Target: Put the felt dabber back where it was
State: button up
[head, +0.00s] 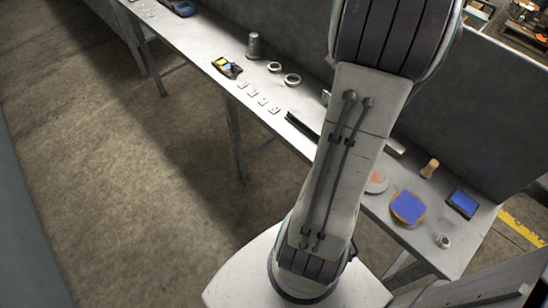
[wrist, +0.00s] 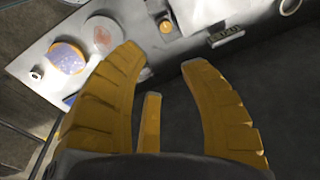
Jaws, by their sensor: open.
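A small wooden-handled piece (head: 430,168), which looks like the felt dabber, stands on the bench's right part in the head view. Beside it are a round blue pad with an orange rim (head: 408,207) and a dark-framed blue ink pad (head: 462,203). In the wrist view, an orange-topped round piece (wrist: 165,26) shows beyond the fingertips; I cannot tell whether it is the dabber. My gripper (wrist: 165,62) is open, its yellow fingers apart with nothing between them. Its left finger hides part of the bench. The head view does not show the gripper.
A pale disc with a red mark (head: 376,181) and a small metal nut (head: 444,241) lie near the pads. Farther left on the bench (head: 205,45) are several small tiles, rings, a grey thimble-shaped piece (head: 254,46) and a yellow-black item (head: 227,67). A wall rises behind the bench.

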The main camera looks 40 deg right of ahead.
jog(key=w+a+r+n, duration=0.2)
jog(key=w+a+n, duration=0.25)
jog(key=a, duration=0.55)
jog(key=s+a+n+t, duration=0.1)
jog(key=s+a+n, duration=0.1)
jog(key=a+n, duration=0.5)
jog(key=s+a+f+n+t+y, duration=0.1)
jog(key=a+n, duration=0.6)
jog(key=a, duration=0.7)
jog(key=shift+s+a+n+t, duration=0.35)
jog(key=shift+s+t, duration=0.15)
jog(key=shift+s, duration=0.5)
jog(key=shift+d+f, duration=0.1)
jog(key=shift+d, duration=0.1)
